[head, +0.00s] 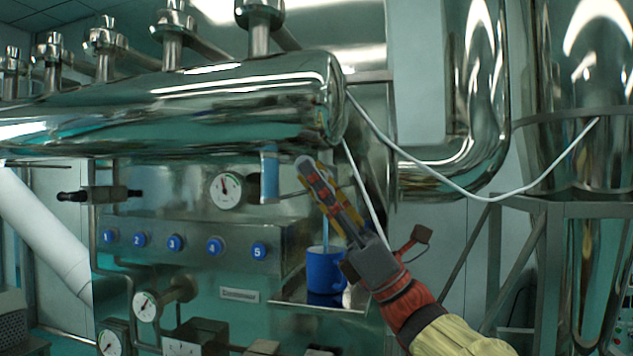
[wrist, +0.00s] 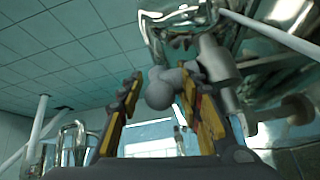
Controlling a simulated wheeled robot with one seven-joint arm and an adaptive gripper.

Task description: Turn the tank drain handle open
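The shiny tank (head: 230,95) lies across the upper left of the head view. In the wrist view, a grey handle with a ball end (wrist: 161,88) shows between the fingertips of my gripper (wrist: 162,98). The fingers are apart, with a gap visible on the left of the ball; I cannot tell whether the right finger touches it. In the head view, my gripper (head: 316,180) points up and left just below the tank's right end, and its fingers largely hide the handle.
A blue mug (head: 322,272) stands on a small metal shelf (head: 320,306) below my gripper. A panel with several numbered blue buttons (head: 213,246) and a round gauge (head: 226,190) are to the left. A white cable (head: 440,180) hangs to the right.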

